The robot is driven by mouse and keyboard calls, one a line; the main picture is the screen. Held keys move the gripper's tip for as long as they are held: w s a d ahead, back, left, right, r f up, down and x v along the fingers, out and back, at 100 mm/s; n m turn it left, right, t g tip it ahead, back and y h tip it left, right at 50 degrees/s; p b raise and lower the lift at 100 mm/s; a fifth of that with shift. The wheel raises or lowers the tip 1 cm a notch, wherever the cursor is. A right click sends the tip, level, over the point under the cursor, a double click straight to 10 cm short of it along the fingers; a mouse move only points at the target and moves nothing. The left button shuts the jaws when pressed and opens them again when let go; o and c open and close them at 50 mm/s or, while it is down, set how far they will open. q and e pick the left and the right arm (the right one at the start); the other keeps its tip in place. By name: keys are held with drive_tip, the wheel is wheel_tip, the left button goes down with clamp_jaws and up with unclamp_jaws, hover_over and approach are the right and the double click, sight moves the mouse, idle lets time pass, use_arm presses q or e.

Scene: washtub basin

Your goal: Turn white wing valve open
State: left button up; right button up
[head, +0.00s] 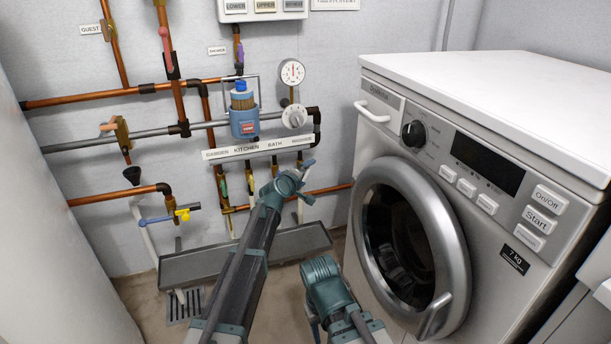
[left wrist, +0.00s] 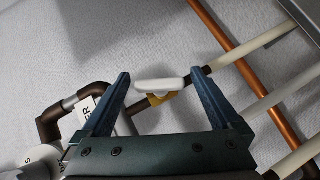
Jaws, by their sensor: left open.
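The white wing valve (left wrist: 160,85) shows in the left wrist view, with a brass body on a pipe that runs diagonally. My left gripper (left wrist: 160,73) is open, with one blue finger on each side of the white wing. The wing lies between the fingers with a gap on both sides, and I see no contact. In the head view my left gripper (head: 307,181) is below the right end of the label strip (head: 258,147); the white wing cannot be made out there.
Copper and grey pipes (head: 130,90) with other valves cover the wall. A blue filter housing (head: 243,118) and a gauge (head: 292,72) are above the strip. A grey trough (head: 200,263) is below. The washing machine (head: 475,180) stands close on the right.

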use_arm(q)
drive_tip(key=c, duration=1.4)
drive_tip(key=shift+o, duration=0.2)
drive_tip(key=shift+f+n+h+b, duration=0.3)
drive_tip(key=shift+h+b, duration=0.1)
drive_tip(key=shift+b, duration=0.6)
drive_tip(key=n+t+b, duration=0.1)
drive_tip(key=b, duration=0.1)
drive_tip(key=shift+t+h+b, duration=0.3)
drive_tip(key=shift+h, duration=0.1)
drive_tip(key=shift+r+n+t+b, duration=0.3)
drive_tip(key=shift+n+b, duration=0.2)
drive_tip(key=o, duration=1.4)
drive_tip(key=shift+c, duration=0.2)
drive_tip(key=shift+s, duration=0.15)
drive_tip(key=v, duration=1.3)
drive_tip(key=shift+s+a+p, duration=0.2)
drive_tip(key=shift+a+p, duration=0.1)
drive_tip(key=shift+p, duration=0.05)
